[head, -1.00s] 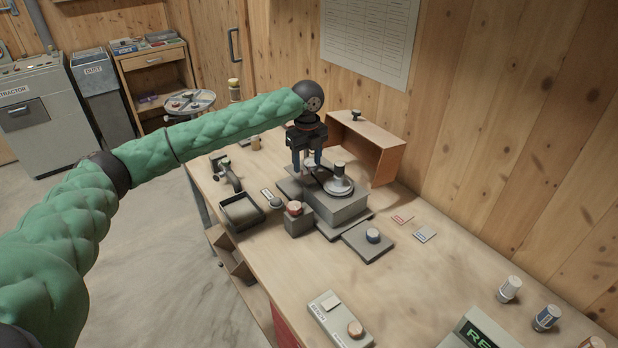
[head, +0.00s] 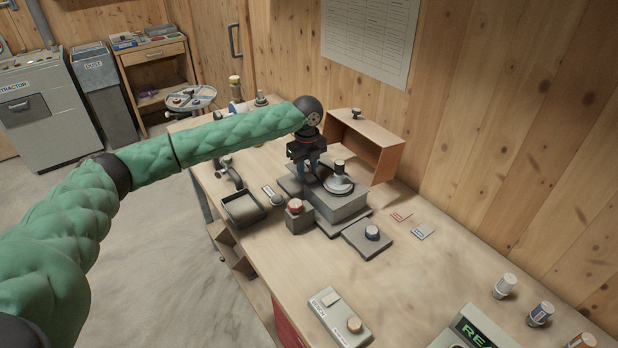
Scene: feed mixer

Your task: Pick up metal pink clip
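No pink metal clip can be made out in the head view. My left gripper (head: 309,170) points down over the far left part of the grey machine (head: 342,205), beside its round metal plate with a knob (head: 339,184). Its fingers look close together, but the space between the tips is too small and dark to tell whether they hold anything. The gripper and forearm hide part of the bench behind them. My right gripper is not in view.
A dark open tray (head: 243,210) and a block with a red-topped knob (head: 295,207) stand near the gripper. An orange-sided wooden box (head: 375,160) stands behind. A switch box (head: 340,318) lies in front. The bench's middle front is clear.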

